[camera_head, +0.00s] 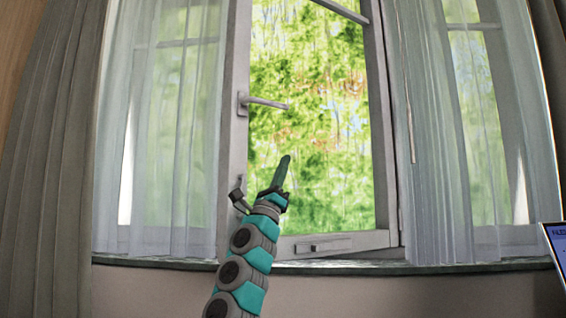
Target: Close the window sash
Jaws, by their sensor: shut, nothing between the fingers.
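The window sash (240,150) is a pale grey frame with a glass pane, in the middle of the head view. A lever handle (266,102) points right from its left upright. Its bottom rail (340,241) runs at a slant to the sill, and its top rail also slants, so the sash appears ajar. My gripper (285,160) is shut and empty. It points up in front of the pane, below and slightly right of the handle. I cannot tell whether it touches the sash.
Sheer curtains hang at the left (170,130) and right (440,130) of the sash. A dark heavy curtain (55,150) hangs at the far left. The window sill (420,267) runs below. A screen (556,245) shows at the right edge.

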